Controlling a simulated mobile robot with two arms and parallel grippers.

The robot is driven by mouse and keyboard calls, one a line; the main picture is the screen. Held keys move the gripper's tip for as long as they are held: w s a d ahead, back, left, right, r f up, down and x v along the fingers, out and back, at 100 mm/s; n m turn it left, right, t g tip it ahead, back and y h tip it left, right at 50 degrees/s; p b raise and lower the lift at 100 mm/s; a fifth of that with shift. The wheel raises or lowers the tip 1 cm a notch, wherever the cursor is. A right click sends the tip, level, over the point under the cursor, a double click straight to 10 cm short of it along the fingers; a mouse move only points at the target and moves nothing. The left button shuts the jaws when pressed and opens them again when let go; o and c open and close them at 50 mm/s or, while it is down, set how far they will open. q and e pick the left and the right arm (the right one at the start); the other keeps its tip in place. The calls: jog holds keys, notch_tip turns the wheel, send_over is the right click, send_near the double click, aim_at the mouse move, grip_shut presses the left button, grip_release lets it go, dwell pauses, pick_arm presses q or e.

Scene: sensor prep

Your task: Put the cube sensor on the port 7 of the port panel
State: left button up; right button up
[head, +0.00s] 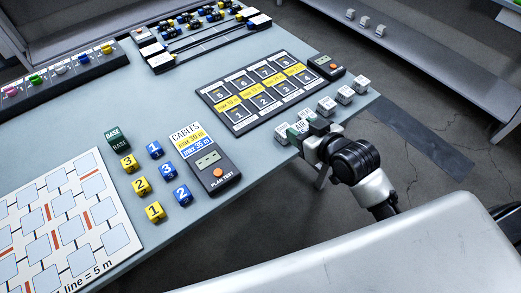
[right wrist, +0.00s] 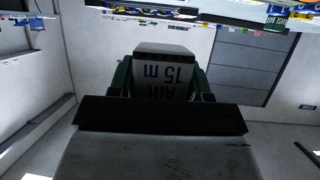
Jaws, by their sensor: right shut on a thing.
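A white cube sensor marked AIR (head: 301,127) is between the fingers of my right gripper (head: 308,126) at the table's right edge. In the right wrist view the cube (right wrist: 165,80) reads "AIR 15 m", upside down, between two green fingers. I cannot tell whether it is clear of the table. The dark port panel (head: 228,124) lies flat behind the gripper, with two rows of numbered ports. Port 7 (head: 266,72) is in the far row, third from the left, and looks empty. My left gripper is out of view.
Several white cubes (head: 345,95) stand along the right edge, and one (head: 282,133) is just left of the gripper. A tester (head: 218,174) and numbered yellow and blue blocks (head: 142,186) lie to the left. A small dark device (head: 326,67) sits beside the panel's far right corner.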

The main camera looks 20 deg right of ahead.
jog(key=shift+s+d+f, duration=0.15)
jog(key=shift+d+f, duration=0.15)
jog(key=shift+d, duration=0.3)
send_over(261, 153)
notch_tip(261, 153, down, 7)
jog(key=shift+r, duration=0.15)
jog(key=shift+f, duration=0.25)
jog(key=shift+f+p, duration=0.6)
jog(key=shift+f, duration=1.1)
jog(key=shift+f, duration=0.15)
jog(key=o, duration=0.9)
